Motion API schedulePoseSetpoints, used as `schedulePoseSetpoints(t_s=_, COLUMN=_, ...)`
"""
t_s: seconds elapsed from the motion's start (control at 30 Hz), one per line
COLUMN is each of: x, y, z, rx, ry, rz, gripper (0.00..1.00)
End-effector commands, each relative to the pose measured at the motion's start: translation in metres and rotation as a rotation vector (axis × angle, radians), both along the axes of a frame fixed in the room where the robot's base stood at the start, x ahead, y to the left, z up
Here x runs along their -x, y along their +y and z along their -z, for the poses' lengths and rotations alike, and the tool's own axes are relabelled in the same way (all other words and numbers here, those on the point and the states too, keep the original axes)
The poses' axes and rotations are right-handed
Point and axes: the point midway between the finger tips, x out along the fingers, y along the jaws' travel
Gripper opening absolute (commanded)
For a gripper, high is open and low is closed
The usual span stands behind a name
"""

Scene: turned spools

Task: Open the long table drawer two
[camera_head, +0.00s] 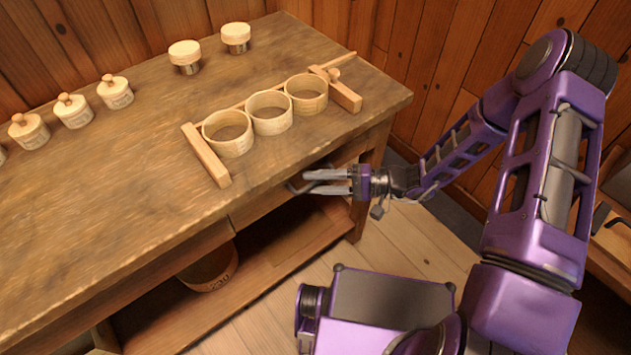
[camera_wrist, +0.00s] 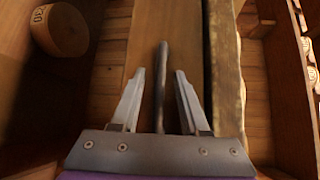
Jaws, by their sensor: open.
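The long wooden table (camera_head: 110,205) has drawer fronts below its top edge. The right-hand drawer (camera_head: 262,205) has a dark bar handle (camera_head: 297,185), partly hidden by my fingers. My gripper (camera_head: 318,182) is open at this handle, reaching in from the right. In the wrist view, the dark handle (camera_wrist: 161,75) stands between the two open fingers of my gripper (camera_wrist: 161,85), apart from both. The drawer front (camera_wrist: 190,45) runs just beside it. I cannot tell whether the drawer is slightly open.
Three wooden rings (camera_head: 270,112) stand in a row by a wooden rack on the tabletop. Lidded jars (camera_head: 115,92) stand farther back. A round wooden tub (camera_head: 210,270) sits on the lower shelf. Wooden floor (camera_head: 420,245) is clear in front of the table.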

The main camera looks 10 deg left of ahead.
Motion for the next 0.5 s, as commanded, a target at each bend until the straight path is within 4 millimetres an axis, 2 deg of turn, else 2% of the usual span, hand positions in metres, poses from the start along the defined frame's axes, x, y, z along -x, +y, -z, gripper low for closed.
schedulePoseSetpoints(t_s=0.33, x=0.0007, y=0.0046, z=0.0007, rx=0.001, ry=0.0, rz=-0.001, gripper=0.45)
schedulePoseSetpoints(t_s=0.5, x=0.0007, y=0.0043, z=0.0006, rx=0.001, ry=0.0, rz=-0.001, gripper=0.14)
